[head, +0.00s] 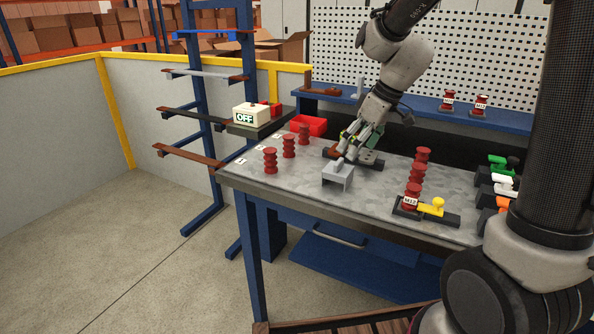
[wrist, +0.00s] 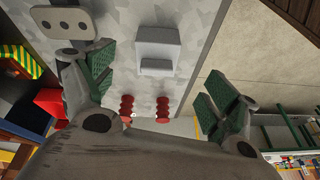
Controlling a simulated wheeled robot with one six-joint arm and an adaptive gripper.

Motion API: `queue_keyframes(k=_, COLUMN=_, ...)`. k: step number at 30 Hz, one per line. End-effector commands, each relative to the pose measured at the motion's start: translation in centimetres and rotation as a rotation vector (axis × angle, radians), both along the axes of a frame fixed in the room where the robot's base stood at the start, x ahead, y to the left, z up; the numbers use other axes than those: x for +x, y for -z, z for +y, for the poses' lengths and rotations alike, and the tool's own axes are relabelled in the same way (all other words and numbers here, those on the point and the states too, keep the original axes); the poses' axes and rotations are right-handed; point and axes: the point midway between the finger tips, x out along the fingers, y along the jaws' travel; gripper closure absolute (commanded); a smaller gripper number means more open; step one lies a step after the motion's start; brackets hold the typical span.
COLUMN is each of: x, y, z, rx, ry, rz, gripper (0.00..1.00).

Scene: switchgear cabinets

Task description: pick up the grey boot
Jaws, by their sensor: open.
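The grey boot (head: 338,175) is a small boxy grey piece with a raised tab on top. It sits on the metal tabletop near the front edge. In the wrist view the boot (wrist: 157,50) shows between and beyond my fingers, clear of both. My gripper (head: 354,140) is behind and slightly right of the boot in the head view, above the table and apart from it. Its green-padded fingers are spread wide, and in the wrist view my gripper (wrist: 153,88) has nothing between its fingertips.
Several red ribbed insulators (head: 270,160) stand at the table's left. A row of red insulators (head: 414,190) and a yellow-handled part (head: 432,207) are to the right. A red bin (head: 309,126) and an OFF box (head: 251,115) are behind left.

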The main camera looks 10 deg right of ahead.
Motion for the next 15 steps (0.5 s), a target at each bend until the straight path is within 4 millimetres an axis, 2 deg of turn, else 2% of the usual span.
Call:
queue_keyframes(k=3, x=0.7, y=-0.4, z=0.3, rx=-0.003, ry=-0.072, rz=-0.053, gripper=0.12)
queue_keyframes(k=9, x=1.0, y=-0.4, z=0.4, rx=-0.022, ry=-0.163, rz=-0.095, gripper=0.12)
queue_keyframes(k=15, x=1.4, y=1.4, z=1.0, rx=-0.026, ry=-0.181, rz=-0.098, gripper=0.12)
